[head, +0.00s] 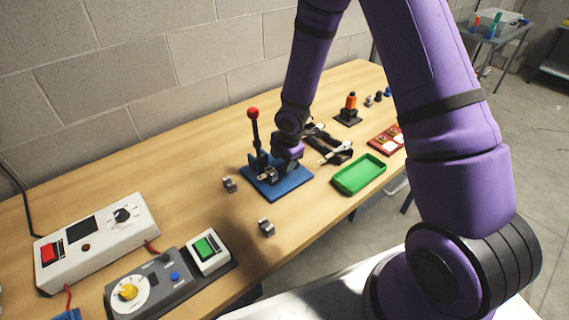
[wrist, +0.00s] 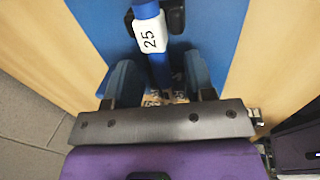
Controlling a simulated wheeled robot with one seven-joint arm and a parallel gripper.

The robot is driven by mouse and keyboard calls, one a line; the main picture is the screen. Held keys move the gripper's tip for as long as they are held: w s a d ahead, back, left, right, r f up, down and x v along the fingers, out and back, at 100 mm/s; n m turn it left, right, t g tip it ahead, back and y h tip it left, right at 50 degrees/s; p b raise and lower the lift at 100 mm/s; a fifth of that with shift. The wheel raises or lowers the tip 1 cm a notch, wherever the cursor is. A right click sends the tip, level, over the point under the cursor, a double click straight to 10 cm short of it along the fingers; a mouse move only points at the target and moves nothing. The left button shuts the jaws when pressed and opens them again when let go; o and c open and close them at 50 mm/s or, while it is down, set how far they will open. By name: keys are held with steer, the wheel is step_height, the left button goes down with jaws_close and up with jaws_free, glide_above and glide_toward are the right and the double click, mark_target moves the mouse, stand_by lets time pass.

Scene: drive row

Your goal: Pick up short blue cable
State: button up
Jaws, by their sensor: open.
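My gripper (head: 281,168) is low over a blue base plate (head: 290,192) that carries a lever with a red knob. In the wrist view the gripper (wrist: 158,66) is open, its two fingers apart. I cannot make out the cable in the head view.
The red-knobbed lever (head: 254,130) stands close beside my gripper. Small metal clips (head: 229,184) lie nearby. Black straps (head: 330,146) and a green tray (head: 358,175) are to the right. A white meter box (head: 98,243) and a grey dial panel (head: 150,285) stand at left.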

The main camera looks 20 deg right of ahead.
steer(key=shift+f, duration=0.3)
jaws_close()
steer(key=shift+r, duration=0.15)
